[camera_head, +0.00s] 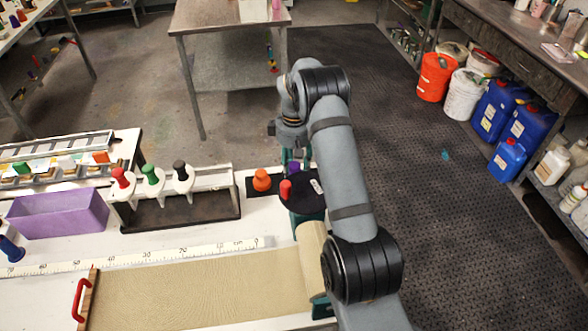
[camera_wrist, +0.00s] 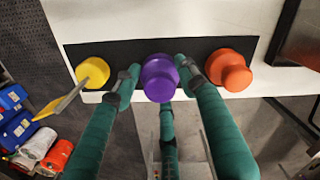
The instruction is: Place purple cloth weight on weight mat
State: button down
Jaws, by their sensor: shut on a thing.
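The purple cloth weight (camera_wrist: 160,80) is held between the teal fingers of my gripper (camera_wrist: 158,78). It is over the middle of the black weight mat (camera_wrist: 122,52), between a yellow weight (camera_wrist: 92,72) and an orange weight (camera_wrist: 229,70). I cannot tell whether its base touches the mat. In the head view, the purple weight (camera_head: 293,167) shows only in part by my gripper (camera_head: 294,157), right of the orange weight (camera_head: 262,180). My arm and a dark round top hide the mat's right part.
A dark round top (camera_head: 302,204) with a red knob stands close in front of the mat. A rack (camera_head: 172,205) with red, green and dark-topped pieces stands left, beside a purple bin (camera_head: 58,214). A ruler and cloth-covered board (camera_head: 190,290) lie nearer.

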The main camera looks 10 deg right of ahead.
aim_at(294, 164)
jog(key=shift+w+f, duration=0.15)
jog(key=shift+f, duration=0.5)
jog(key=shift+f, duration=0.2)
jog(key=c, duration=1)
grip_release()
notch_tip(294, 164, up, 12)
jog(key=shift+r+b, duration=0.2)
jog(key=shift+b, duration=0.3)
